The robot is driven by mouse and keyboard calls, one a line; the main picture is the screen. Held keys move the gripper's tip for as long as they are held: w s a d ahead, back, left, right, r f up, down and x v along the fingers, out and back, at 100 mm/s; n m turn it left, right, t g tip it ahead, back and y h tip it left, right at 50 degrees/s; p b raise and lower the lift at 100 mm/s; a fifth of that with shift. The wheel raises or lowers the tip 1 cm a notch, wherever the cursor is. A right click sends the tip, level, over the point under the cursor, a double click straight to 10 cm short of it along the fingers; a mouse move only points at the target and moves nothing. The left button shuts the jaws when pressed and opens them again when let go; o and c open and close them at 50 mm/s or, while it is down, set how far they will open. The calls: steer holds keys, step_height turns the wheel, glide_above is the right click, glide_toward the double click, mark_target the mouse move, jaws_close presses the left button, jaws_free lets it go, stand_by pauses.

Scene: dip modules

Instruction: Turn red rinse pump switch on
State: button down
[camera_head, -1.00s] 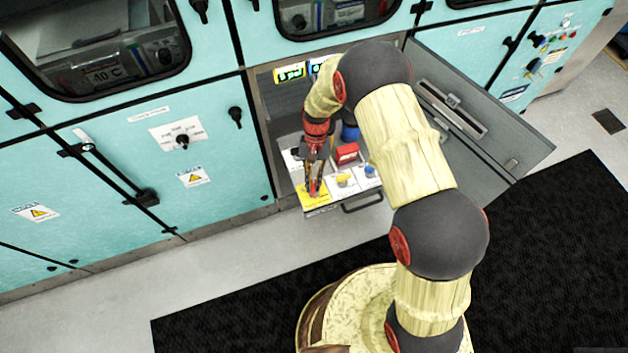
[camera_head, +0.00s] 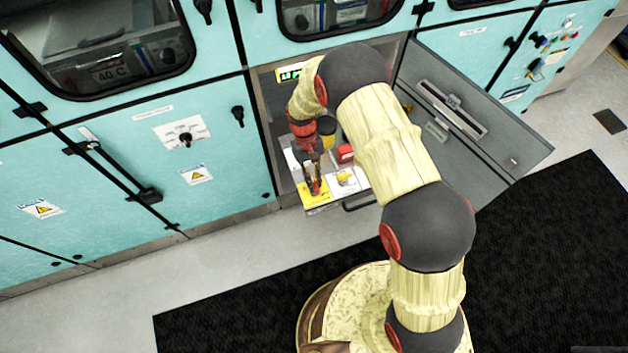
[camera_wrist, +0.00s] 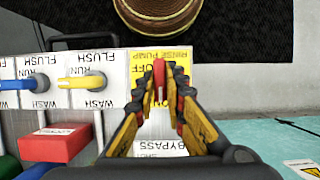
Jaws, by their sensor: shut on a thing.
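The red rinse pump switch (camera_wrist: 159,76) shows in the wrist view as an upright red lever on a yellow plate (camera_wrist: 178,57). The plate reads RINSE PUMP, with OFF partly covered and BYPASS on a white part nearer my wrist. My gripper (camera_wrist: 159,98) has its fingers on both sides of the lever and is shut on it. In the head view my gripper (camera_head: 316,188) points down at the yellow plate (camera_head: 318,199) at the left end of the pulled-out panel. The lever's base and part of the lettering are hidden by the fingers.
Beside the plate are a yellow switch (camera_wrist: 82,83) and a blue switch (camera_wrist: 27,83), both marked FLUSH, RUN and WASH. A red block (camera_wrist: 55,143) stands behind them. The open cabinet door (camera_head: 470,120) is at the right. Black mat (camera_head: 240,325) covers floor in front.

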steer(key=c, duration=1.8)
jaws_free()
steer(key=shift+c, duration=0.2)
steer(key=shift+r, duration=0.1)
steer(key=v, duration=1.2)
